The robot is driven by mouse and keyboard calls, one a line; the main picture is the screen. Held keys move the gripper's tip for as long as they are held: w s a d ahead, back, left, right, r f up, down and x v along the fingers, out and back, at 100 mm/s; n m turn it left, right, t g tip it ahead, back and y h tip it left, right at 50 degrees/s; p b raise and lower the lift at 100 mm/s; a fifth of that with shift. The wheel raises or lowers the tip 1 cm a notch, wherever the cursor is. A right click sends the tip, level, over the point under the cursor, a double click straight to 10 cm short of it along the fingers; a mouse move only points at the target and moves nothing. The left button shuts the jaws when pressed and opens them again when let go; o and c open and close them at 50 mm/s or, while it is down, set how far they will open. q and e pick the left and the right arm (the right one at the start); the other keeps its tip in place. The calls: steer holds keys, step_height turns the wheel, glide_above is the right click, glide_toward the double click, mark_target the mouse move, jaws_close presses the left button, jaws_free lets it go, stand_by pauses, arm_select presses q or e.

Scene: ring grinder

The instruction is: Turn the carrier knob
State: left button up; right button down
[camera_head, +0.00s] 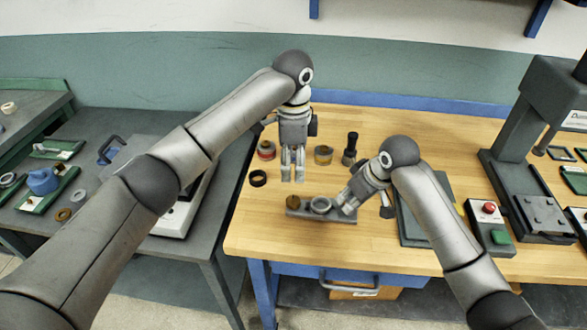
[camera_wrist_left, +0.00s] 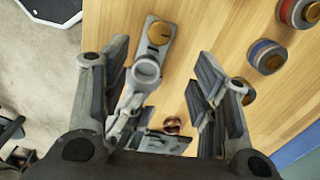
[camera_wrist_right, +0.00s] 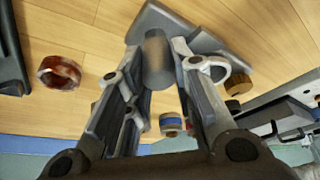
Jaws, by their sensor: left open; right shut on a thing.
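A small grey carrier (camera_head: 300,214) lies near the front edge of the wooden bench. It bears a round brass knob (camera_head: 292,201) at its left end and a grey ring (camera_head: 320,204) in the middle. My right gripper (camera_wrist_right: 157,50) is shut on a grey cylinder (camera_wrist_right: 157,62) at the carrier's other end. My left gripper (camera_head: 292,178) is open and empty, above and behind the carrier. In the left wrist view, the brass knob (camera_wrist_left: 159,33) and the ring (camera_wrist_left: 146,70) show between its spread fingers. Which part is the carrier knob, I cannot tell for certain.
A button box (camera_head: 489,226) and a press (camera_head: 537,150) stand at the right. A grey table (camera_head: 110,215) adjoins the left.

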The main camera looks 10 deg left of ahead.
mark_target(293, 200)
arm_select(q)
step_height(293, 200, down, 12)
steer(key=shift+m, duration=1)
steer(key=shift+c, duration=0.2)
steer(key=c, duration=1)
steer(key=shift+n, duration=0.8)
steer(key=o, duration=1)
